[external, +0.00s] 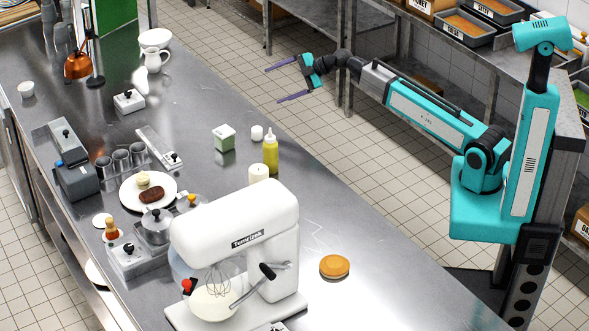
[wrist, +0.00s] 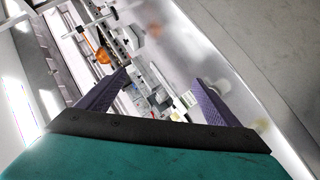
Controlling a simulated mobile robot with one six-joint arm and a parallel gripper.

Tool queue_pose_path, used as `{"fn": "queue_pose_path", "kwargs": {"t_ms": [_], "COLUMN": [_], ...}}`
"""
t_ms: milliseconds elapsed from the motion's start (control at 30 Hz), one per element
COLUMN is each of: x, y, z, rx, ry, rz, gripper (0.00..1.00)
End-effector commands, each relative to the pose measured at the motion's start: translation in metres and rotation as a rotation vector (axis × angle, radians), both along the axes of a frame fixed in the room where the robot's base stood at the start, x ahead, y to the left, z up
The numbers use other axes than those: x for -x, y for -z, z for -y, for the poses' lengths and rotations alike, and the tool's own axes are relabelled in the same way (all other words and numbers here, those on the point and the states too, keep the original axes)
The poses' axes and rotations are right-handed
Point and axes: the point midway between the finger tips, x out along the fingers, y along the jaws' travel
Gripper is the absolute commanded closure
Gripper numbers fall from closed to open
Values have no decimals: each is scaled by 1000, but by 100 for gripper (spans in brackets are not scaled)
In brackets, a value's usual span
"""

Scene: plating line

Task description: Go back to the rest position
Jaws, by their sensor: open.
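My gripper (external: 287,81) is open and empty. It is held in the air at the far right edge of the steel counter (external: 350,235), over the aisle side in the external view. My teal arm reaches left to it from its column at the right. In the wrist view, the two purple fingers of my gripper (wrist: 160,95) stand wide apart with nothing between them near the tips. The counter with its small items shows beyond them, some way off.
Shelves with sauce trays (external: 464,28) are behind my arm. The tiled aisle (external: 300,110) is clear.

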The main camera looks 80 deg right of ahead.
Motion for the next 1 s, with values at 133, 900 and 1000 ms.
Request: {"fn": "queue_pose_path", "kwargs": {"t_ms": [133, 900, 1000], "x": [12, 109, 130], "y": [59, 360, 395], "z": [28, -51, -76], "rx": [-110, -669, -718], "ry": [95, 451, 504], "rz": [-83, -692, -792], "gripper": [15, 15, 15]}}
